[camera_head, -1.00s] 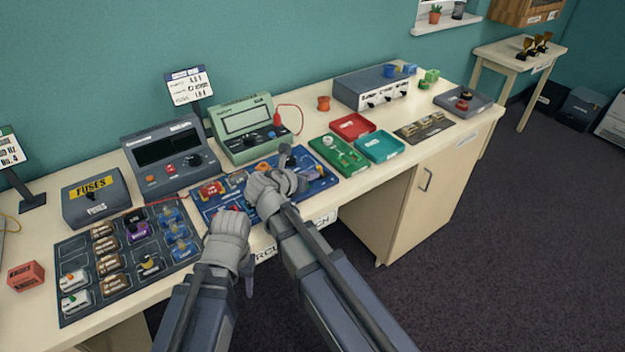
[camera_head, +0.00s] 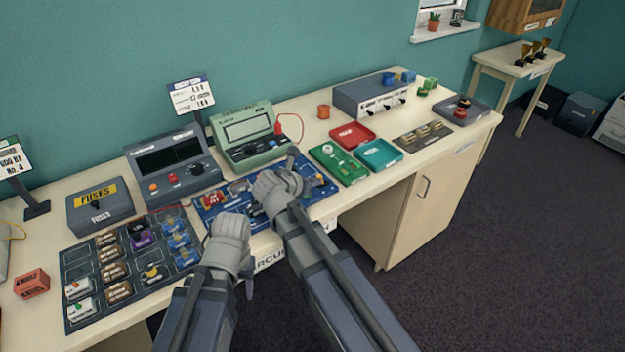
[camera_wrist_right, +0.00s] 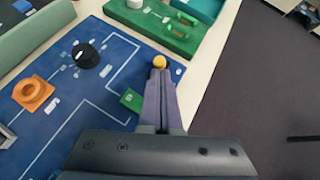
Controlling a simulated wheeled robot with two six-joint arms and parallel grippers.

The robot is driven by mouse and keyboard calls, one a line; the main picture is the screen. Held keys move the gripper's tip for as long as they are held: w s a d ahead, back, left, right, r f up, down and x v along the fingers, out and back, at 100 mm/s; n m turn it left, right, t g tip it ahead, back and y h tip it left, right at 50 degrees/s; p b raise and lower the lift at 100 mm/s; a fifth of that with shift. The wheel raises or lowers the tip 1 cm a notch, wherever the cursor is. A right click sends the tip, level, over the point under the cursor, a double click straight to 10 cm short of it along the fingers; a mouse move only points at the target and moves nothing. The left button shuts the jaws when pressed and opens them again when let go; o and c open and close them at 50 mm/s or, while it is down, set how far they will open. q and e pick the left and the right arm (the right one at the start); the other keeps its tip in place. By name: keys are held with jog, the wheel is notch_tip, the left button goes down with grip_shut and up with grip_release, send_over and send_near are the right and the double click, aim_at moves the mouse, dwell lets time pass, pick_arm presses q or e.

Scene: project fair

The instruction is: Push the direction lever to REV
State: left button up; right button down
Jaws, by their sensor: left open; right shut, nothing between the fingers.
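The blue circuit board (camera_head: 207,213) lies on the bench in the head view. In the right wrist view the same board (camera_wrist_right: 60,130) fills the left side, and a small yellow-orange ball knob (camera_wrist_right: 159,61) stands near its edge. I cannot read any REV or direction label. My right gripper (camera_wrist_right: 158,78) is shut and empty, with its fingertips right at the knob; I cannot tell if they touch. My left gripper (camera_head: 248,288) hangs open at the bench's front edge.
On the board are a black dial (camera_wrist_right: 86,55), an orange ring part (camera_wrist_right: 33,93) and a small green block (camera_wrist_right: 131,99). A green tray (camera_head: 338,162) lies right of the board. A green meter (camera_head: 242,138) stands behind it, and a dark parts mat (camera_head: 75,262) lies left.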

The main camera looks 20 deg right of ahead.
jog(key=d+r+y+p, duration=0.1)
jog(key=p, duration=0.2)
jog(key=d+r+g+y+p, duration=0.1)
jog(key=y+p, duration=0.1)
jog(key=p, duration=0.1)
jog(key=shift+w+m+g, duration=0.3)
jog(key=shift+w+m, duration=0.1)
jog(key=shift+d+r+y+p, duration=0.1)
jog(key=shift+d+y+p, duration=0.05)
jog(key=shift+y+p, duration=0.35)
jog(key=shift+w+d+g, duration=0.1)
jog(key=shift+g, duration=0.2)
jog(key=shift+f, duration=0.35)
jog(key=shift+r, duration=0.2)
jog(key=shift+r+p, duration=0.7)
jog(key=shift+p, duration=0.1)
jog(key=shift+a, duration=0.2)
